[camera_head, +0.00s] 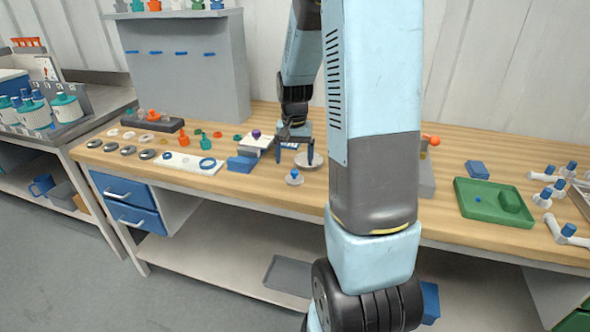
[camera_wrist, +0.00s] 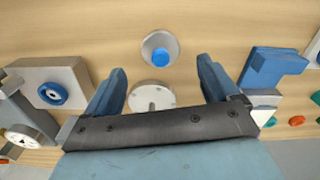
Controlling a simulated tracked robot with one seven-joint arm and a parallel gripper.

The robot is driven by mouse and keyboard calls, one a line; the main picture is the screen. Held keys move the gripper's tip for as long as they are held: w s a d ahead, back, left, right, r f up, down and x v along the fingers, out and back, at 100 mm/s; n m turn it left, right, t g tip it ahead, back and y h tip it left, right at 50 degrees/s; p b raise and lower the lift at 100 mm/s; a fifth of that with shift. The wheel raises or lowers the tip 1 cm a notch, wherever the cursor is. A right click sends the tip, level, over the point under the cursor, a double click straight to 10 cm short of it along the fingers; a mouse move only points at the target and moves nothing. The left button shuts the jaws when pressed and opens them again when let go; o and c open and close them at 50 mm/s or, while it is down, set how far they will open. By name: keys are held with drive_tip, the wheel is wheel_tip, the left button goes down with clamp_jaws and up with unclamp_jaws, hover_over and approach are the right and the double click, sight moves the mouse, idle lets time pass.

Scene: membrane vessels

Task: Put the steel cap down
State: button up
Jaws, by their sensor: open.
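A round pale grey metal disc with small holes, which looks like the steel cap (camera_head: 310,160), is on the wooden bench below my gripper. In the wrist view the cap (camera_wrist: 152,97) shows between my two blue fingers, with a gap on each side. My gripper (camera_head: 294,158) is open and points down at the bench. In the wrist view my gripper (camera_wrist: 160,68) has its fingers wide apart with nothing clamped. The cap's near edge is partly hidden by the gripper body in the wrist view.
A grey round piece with a blue knob (camera_head: 294,177) stands just in front of my gripper; it also shows in the wrist view (camera_wrist: 160,48). A blue block (camera_head: 242,163) is to the left. A green tray (camera_head: 492,203) is to the right. Several steel discs (camera_head: 147,154) lie far left.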

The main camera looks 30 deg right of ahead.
sight(294, 171)
drive_tip(key=s+a+r+n+t, duration=0.2)
drive_tip(key=s+a+r, duration=0.25)
drive_tip(key=r, duration=0.35)
drive_tip(key=s+a+r+n+t, duration=0.1)
drive_tip(key=s+a+r, duration=0.3)
drive_tip(key=r, duration=0.5)
drive_tip(key=s+a+r+n+t, duration=0.1)
drive_tip(key=s+r+n, duration=0.1)
drive_tip(key=s, duration=0.4)
drive_tip(key=s+a+r+n+t, duration=0.1)
drive_tip(key=s+a+r, duration=0.1)
drive_tip(key=s, duration=0.5)
drive_tip(key=shift+a+n+t, duration=0.25)
drive_tip(key=shift+n+t, duration=0.05)
drive_tip(key=shift+n, duration=0.1)
